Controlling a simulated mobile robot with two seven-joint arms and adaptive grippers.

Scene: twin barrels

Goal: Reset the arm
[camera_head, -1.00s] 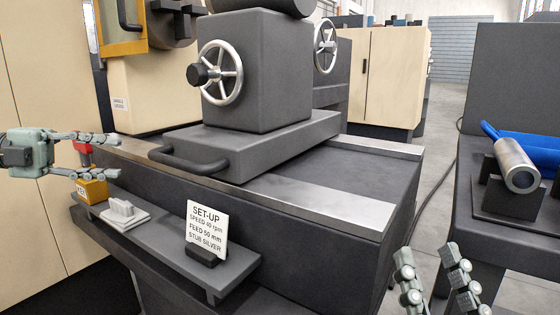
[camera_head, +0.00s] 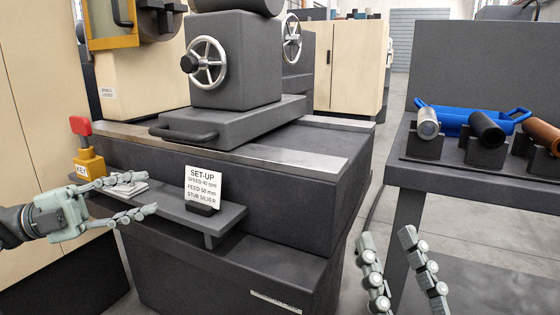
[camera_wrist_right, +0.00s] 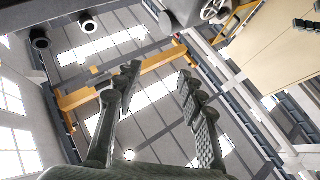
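My left gripper (camera_head: 138,196) is in the head view at the left, in front of the narrow shelf. Its fingers are apart, with nothing between them, and they overlap part of the white pad on the shelf in the picture. My right gripper (camera_head: 388,236) is at the bottom right of the head view, fingers pointing up, apart and empty. In the right wrist view its two fingers (camera_wrist_right: 158,74) are apart with only the roof beams behind. No task object is held by either gripper.
A dark machine (camera_head: 240,180) with a handwheel (camera_head: 207,63) stands centre. Its shelf (camera_head: 222,219) bears a SET-UP card (camera_head: 204,188) and a yellow KEY block (camera_head: 88,165) with red top.

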